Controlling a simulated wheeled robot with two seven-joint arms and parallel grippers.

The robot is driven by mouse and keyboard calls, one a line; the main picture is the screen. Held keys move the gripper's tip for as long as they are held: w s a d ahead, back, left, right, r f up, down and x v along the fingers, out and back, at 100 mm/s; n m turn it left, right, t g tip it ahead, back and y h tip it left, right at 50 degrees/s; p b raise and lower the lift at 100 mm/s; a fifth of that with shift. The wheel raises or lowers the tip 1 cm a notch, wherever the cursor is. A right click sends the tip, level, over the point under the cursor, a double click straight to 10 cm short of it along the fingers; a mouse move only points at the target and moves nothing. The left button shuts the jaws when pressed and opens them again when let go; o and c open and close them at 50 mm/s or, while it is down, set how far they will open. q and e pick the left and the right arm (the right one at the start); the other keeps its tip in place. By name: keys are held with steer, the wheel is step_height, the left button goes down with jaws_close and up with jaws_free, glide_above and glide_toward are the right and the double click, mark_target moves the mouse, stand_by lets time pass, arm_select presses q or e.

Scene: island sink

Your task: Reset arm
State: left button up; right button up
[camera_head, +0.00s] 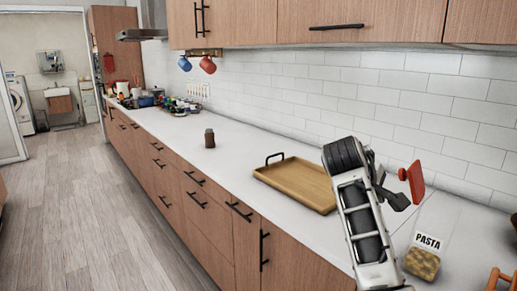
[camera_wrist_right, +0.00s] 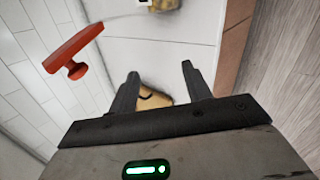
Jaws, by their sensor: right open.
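My right arm reaches in from the lower right of the head view, over the counter. Its right gripper (camera_head: 397,188) is turned partly away there. In the right wrist view the two dark fingers of the right gripper (camera_wrist_right: 161,75) stand apart with nothing held between them. A tan thing (camera_wrist_right: 154,98) shows beyond the fingers, partly hidden by them; I cannot tell what it is. My left gripper is not in view.
A red piece (camera_head: 413,181) appears close to the right gripper; it also shows in the right wrist view (camera_wrist_right: 75,48). A wooden tray (camera_head: 292,182) lies left of my arm. A pasta container (camera_head: 423,262) stands right of it. A brown jar (camera_head: 210,138) stands farther back. Counter between is clear.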

steer(key=s+f+m+y, duration=0.3)
steer(key=s+f, duration=1.1)
steer(key=f, duration=0.5)
steer(key=s+a+f+m+y, duration=0.2)
steer(key=s+a, duration=0.1)
steer(key=s, duration=0.7)
steer(key=s+a+f+m+y, duration=0.2)
steer(key=s, duration=0.8)
steer(key=w+a+f+t+y, duration=0.2)
steer(key=w+a+f+t, duration=0.3)
steer(key=f, duration=0.4)
steer(key=shift+w+f+n+t, duration=0.2)
steer(key=shift+w+n+t, duration=0.1)
steer(key=shift+w+n, duration=0.15)
